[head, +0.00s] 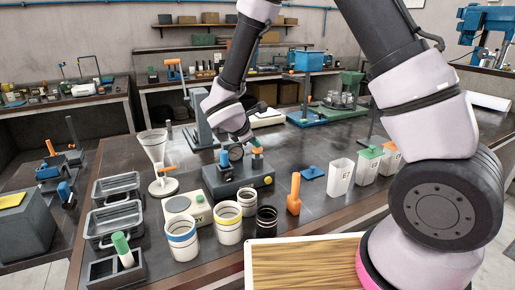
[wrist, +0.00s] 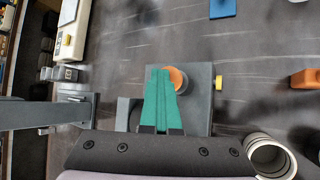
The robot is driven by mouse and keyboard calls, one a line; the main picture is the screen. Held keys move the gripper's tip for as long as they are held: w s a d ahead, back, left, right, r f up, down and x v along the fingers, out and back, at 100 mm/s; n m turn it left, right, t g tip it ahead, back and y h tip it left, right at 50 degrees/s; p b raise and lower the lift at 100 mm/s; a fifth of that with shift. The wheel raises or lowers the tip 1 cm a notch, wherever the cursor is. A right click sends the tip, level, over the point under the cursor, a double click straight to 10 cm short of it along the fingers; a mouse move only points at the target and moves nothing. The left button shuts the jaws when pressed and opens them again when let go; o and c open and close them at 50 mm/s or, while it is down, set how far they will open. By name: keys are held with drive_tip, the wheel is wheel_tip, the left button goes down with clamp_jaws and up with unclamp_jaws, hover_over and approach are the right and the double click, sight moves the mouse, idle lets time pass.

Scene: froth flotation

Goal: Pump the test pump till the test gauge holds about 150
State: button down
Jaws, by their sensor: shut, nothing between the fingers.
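The test pump is a grey box (head: 238,180) on the bench, also in the wrist view (wrist: 196,100). The round dark test gauge (head: 236,154) stands on top; its needle is too small to read. An orange round knob (head: 257,151) tops the pump's right side. It shows in the wrist view (wrist: 179,79), partly hidden by my fingers. My gripper (head: 254,142) is shut, its green fingers (wrist: 161,72) together with nothing between them. The fingertips are at the orange knob, over or against it; I cannot tell whether they touch.
White ringed cups (head: 228,225) and a white scale (head: 184,208) stand in front of the pump. An orange-handled tool (head: 294,194) stands to its right, with a blue pad (head: 312,172) beyond. A white funnel stand (head: 156,160) is at left.

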sight(255, 150)
drive_tip(key=shift+r, duration=0.85)
drive_tip(key=shift+r, duration=0.15)
drive_tip(key=shift+r, duration=2.4)
